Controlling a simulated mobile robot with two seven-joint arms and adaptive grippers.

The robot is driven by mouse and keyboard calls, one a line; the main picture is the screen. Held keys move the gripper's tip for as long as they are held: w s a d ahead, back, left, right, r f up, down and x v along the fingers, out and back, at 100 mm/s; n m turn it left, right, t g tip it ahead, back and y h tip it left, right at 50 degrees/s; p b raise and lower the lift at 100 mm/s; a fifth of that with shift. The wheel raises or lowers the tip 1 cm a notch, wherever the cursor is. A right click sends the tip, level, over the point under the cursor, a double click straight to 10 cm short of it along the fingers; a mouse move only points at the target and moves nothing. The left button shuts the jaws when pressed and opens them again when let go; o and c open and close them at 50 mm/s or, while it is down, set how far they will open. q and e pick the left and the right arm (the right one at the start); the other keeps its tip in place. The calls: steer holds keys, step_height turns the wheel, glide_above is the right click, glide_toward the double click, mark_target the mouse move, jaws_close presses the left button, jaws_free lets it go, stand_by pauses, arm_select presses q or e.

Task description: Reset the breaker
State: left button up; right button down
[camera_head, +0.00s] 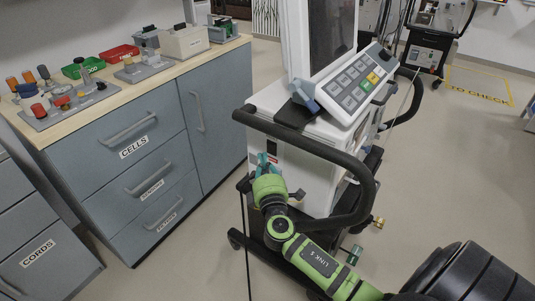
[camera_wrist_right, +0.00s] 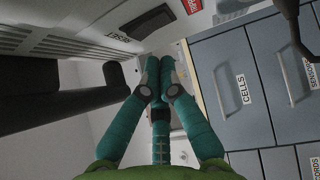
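The ventilator (camera_head: 308,185) is a white cabinet with a screen and keypad on top. In the right wrist view its vented white panel (camera_wrist_right: 75,38) fills the upper left and bears an upside-down RESET label (camera_wrist_right: 122,37). My right gripper (camera_head: 266,163) is at the cabinet's left side, below the black handle. In the wrist view its teal fingers (camera_wrist_right: 160,68) meet at the tips, with nothing seen between them, below the label. My left gripper is out of view.
A black bumper handle (camera_head: 320,150) curves around the ventilator, close to my right arm. A blue-grey drawer cabinet (camera_head: 165,155) stands to the left, with trays and parts on its wooden top. Open floor (camera_head: 440,180) lies to the right.

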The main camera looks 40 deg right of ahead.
mark_target(271, 149)
steer(key=shift+w+d+r, duration=0.1)
steer(key=shift+w+d, duration=0.05)
steer(key=shift+d, duration=0.35)
steer(key=shift+w+d+r, duration=0.1)
steer(key=shift+d, duration=0.35)
steer(key=shift+w+d, duration=0.1)
steer(key=shift+d, duration=0.15)
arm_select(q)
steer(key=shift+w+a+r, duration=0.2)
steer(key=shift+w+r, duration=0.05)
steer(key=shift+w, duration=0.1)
arm_select(e)
steer(key=shift+d+r, duration=0.1)
steer(key=shift+w, duration=0.1)
